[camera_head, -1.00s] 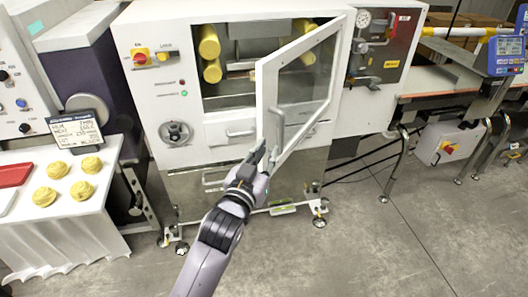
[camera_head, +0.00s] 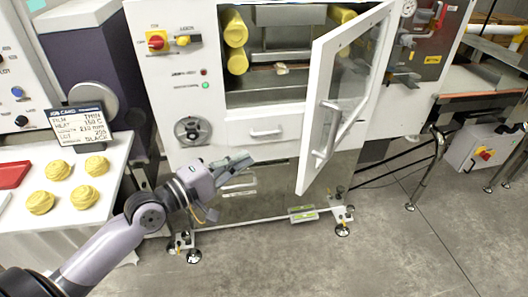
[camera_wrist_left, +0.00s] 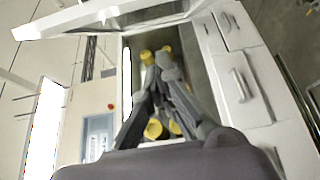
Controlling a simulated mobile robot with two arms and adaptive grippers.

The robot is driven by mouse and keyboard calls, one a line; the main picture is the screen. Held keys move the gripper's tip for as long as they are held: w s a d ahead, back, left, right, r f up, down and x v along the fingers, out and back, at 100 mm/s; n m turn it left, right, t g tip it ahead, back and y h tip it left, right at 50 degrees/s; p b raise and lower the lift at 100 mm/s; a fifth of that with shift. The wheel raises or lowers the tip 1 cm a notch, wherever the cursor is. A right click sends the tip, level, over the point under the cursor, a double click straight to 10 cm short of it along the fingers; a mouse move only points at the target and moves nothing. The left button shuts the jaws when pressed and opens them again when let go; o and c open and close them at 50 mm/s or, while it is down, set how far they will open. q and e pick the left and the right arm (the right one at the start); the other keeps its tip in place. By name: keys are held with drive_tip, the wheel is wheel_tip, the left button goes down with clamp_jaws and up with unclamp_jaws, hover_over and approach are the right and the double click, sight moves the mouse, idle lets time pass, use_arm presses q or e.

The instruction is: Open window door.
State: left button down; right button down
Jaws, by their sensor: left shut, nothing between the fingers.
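The window door (camera_head: 314,105) is a white-framed glass panel hinged on its right side. It stands swung outward from the machine, so the left part of the opening is uncovered. Its white bar handle (camera_head: 324,133) is on the door's left side. My left gripper (camera_head: 243,163) is shut and empty, left of the door and apart from it, in front of the machine below the drawer handle. In the left wrist view its fingers (camera_wrist_left: 157,60) come together in front of the machine opening. My right gripper is not in view.
Yellow rolls (camera_head: 236,42) lie inside the machine (camera_head: 165,90). A drawer handle (camera_head: 266,133) sits below the opening. A table (camera_head: 118,165) with yellow buns and a sign (camera_head: 78,124) stands at left. The floor in front of the door is clear.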

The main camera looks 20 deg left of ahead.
use_arm(q)
drive_tip(key=w+d+p, duration=0.4)
drive_tip(key=w+d, duration=0.3)
drive_tip(key=d, duration=0.1)
drive_tip(key=shift+w+p, duration=0.3)
drive_tip(key=shift+p, duration=0.1)
drive_tip(key=shift+d, duration=0.2)
